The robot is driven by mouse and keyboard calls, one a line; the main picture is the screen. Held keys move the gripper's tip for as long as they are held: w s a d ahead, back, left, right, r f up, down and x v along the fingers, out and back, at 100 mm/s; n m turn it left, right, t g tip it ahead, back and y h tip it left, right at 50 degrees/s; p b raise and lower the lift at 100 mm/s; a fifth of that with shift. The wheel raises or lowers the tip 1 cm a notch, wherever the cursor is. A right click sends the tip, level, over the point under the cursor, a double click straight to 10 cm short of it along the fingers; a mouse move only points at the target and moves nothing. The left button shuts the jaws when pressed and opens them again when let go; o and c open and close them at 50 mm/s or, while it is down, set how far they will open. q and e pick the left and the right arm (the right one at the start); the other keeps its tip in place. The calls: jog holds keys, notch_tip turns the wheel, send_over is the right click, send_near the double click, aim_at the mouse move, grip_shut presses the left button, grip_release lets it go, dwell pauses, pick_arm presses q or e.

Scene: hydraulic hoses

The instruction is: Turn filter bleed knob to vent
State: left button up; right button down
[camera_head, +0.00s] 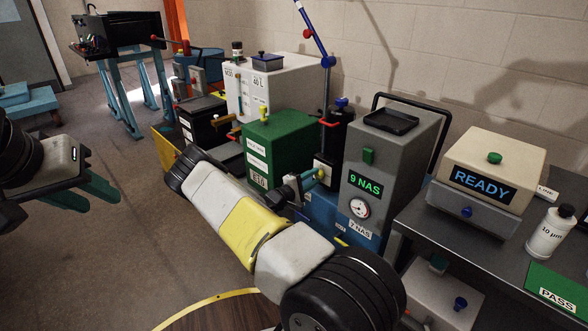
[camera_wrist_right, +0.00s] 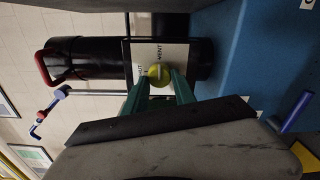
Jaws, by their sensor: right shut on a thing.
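The filter bleed knob (camera_wrist_right: 159,73) is a small round yellow-green knob with a slot across it, on a pale label plate (camera_wrist_right: 176,58) reading "VENT" on one side. The plate is on the black filter housing (camera_wrist_right: 90,58), which stands upright in the head view (camera_head: 338,132). My right gripper (camera_wrist_right: 159,82) is shut on the knob, a green finger on each side. In the head view my right gripper (camera_head: 313,178) reaches the knob from the left, and the fingers are small there. My left gripper (camera_head: 108,200) is empty at the far left, its green fingers apart, away from everything.
A grey unit (camera_head: 391,150) showing "9 NAS" stands close right of the housing. A green box (camera_head: 277,150) stands to its left. A beige "READY" unit (camera_head: 493,167) and a white bottle (camera_head: 549,233) are on the right bench. The floor (camera_head: 110,255) below my left gripper is clear.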

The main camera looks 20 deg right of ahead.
dwell(0.4)
jog(key=c, duration=1)
grip_release()
jog(key=v, duration=0.7)
jog(key=shift+s+a, duration=0.15)
jog(key=shift+a, duration=0.15)
